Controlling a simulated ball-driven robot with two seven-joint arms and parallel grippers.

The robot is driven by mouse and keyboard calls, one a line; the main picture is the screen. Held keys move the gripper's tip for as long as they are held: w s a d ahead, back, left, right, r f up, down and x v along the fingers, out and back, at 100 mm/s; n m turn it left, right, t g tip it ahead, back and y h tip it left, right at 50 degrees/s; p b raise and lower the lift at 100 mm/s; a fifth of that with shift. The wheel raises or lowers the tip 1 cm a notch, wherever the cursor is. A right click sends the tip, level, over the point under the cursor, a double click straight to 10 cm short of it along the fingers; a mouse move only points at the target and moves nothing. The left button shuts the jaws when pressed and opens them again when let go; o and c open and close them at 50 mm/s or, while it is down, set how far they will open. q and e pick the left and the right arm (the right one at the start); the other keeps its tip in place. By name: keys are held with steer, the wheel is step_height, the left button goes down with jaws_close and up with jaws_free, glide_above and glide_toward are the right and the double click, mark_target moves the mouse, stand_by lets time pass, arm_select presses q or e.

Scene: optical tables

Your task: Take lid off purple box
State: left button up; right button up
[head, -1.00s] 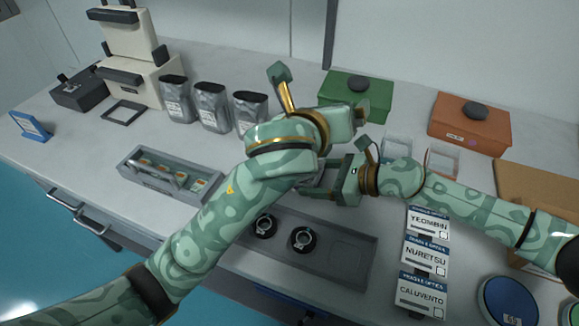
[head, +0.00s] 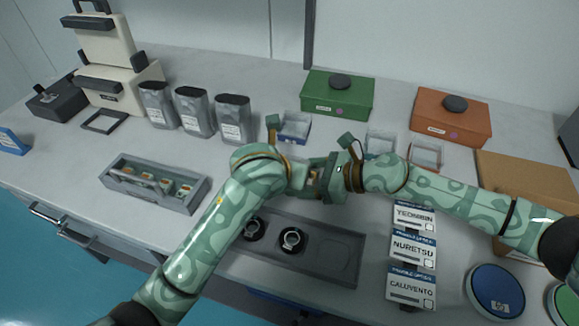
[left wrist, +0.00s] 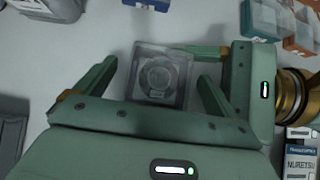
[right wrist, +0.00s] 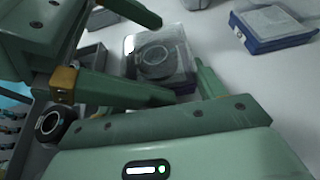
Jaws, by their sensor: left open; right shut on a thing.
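A clear box (left wrist: 160,75) with a round disc inside sits between my two grippers. My right gripper (right wrist: 183,80) is shut on this box from the side. My left gripper (left wrist: 157,72) is open, its fingers on either side of the box. In the head view my left gripper (head: 300,175) and right gripper (head: 328,178) meet and hide the box. Another box with a blue-purple base (head: 295,127) and pale top stands behind; it shows in the right wrist view (right wrist: 273,27).
A grey tray (head: 330,255) with two black round mounts lies in front. Teal (head: 380,142) and orange (head: 426,153) small boxes stand right of centre. Label cards (head: 412,250) are at right front. Green (head: 338,95) and orange (head: 452,118) lidded boxes stand at the back.

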arm_select(q)
steer(key=shift+w+d+f, duration=0.15)
steer(key=shift+w+f, duration=0.35)
steer(key=c, duration=1.2)
steer(key=shift+r, duration=0.35)
arm_select(e)
steer(key=shift+d+f, duration=0.15)
